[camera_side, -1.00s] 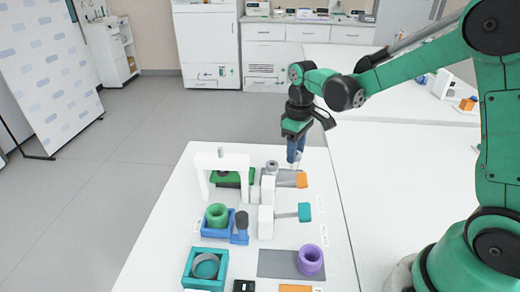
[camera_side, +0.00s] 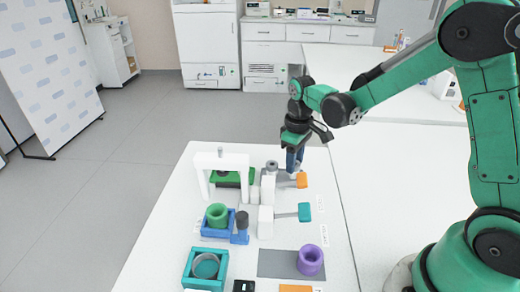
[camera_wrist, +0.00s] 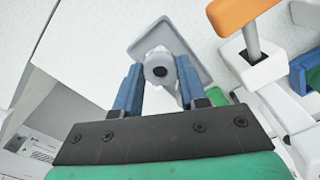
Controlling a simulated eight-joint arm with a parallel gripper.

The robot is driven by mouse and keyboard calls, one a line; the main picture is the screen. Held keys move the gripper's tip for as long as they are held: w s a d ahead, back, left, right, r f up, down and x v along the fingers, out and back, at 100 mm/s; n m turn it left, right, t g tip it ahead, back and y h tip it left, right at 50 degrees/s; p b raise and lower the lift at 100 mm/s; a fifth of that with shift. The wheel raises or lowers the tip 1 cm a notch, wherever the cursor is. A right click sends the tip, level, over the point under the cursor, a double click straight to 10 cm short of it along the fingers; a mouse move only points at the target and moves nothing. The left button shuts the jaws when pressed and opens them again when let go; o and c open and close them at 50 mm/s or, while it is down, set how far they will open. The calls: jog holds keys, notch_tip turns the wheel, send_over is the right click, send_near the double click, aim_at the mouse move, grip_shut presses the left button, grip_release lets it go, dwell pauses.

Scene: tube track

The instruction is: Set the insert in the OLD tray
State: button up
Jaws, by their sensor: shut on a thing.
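My gripper (camera_side: 294,170), with blue fingers, is low at the far end of the table. It is shut on a small light grey piece with a dark round centre (camera_wrist: 159,71), which I take to be the insert; in the side view the fingers mostly hide it. A grey plate (camera_wrist: 200,55) lies beneath or just behind it; I cannot tell whether they touch. A teal tray (camera_side: 188,278) at the front left holds a grey ring (camera_side: 206,257). A blue tray (camera_side: 211,235) behind it holds a green ring (camera_side: 217,211). I cannot read which tray is labelled OLD.
Orange (camera_side: 302,180) and teal (camera_side: 304,212) handles on rods join white blocks beside my gripper. A white arch (camera_side: 221,160) stands to the left over a green piece. A purple ring (camera_side: 311,260) sits on a grey mat (camera_side: 273,264) at the front right.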

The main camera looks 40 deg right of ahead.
jog(key=shift+f, duration=0.15)
jog(key=o, duration=1.1)
jog(key=shift+r, duration=2.85)
